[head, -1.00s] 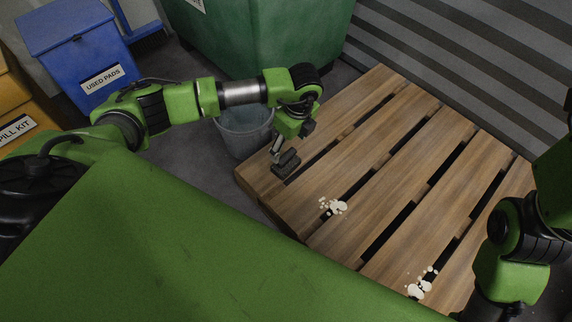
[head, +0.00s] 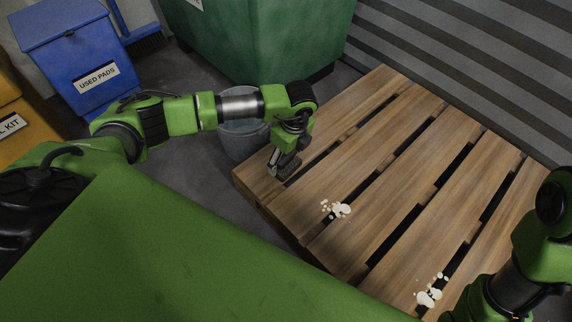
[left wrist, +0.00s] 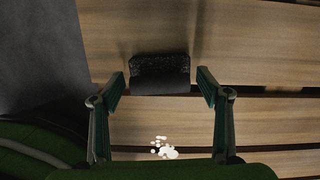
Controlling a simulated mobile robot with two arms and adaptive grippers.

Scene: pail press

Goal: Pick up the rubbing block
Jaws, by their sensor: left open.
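The rubbing block (head: 291,166) is a small dark block on the left corner of the wooden pallet, partly hidden by my left gripper (head: 282,164) in the head view. In the left wrist view the block (left wrist: 160,74) has a dark speckled face and sits between the fingers, near their tips. My left gripper (left wrist: 160,88) is open around it, with a visible gap on each side. My right arm enters at the right edge of the head view, but its gripper is not visible.
The slatted wooden pallet (head: 385,150) has white residue patches (head: 340,209) and (head: 430,297). A grey bucket (head: 243,140) stands beside it, behind my left arm. A green bin (head: 265,40) and a blue "USED PADS" bin (head: 70,45) stand behind.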

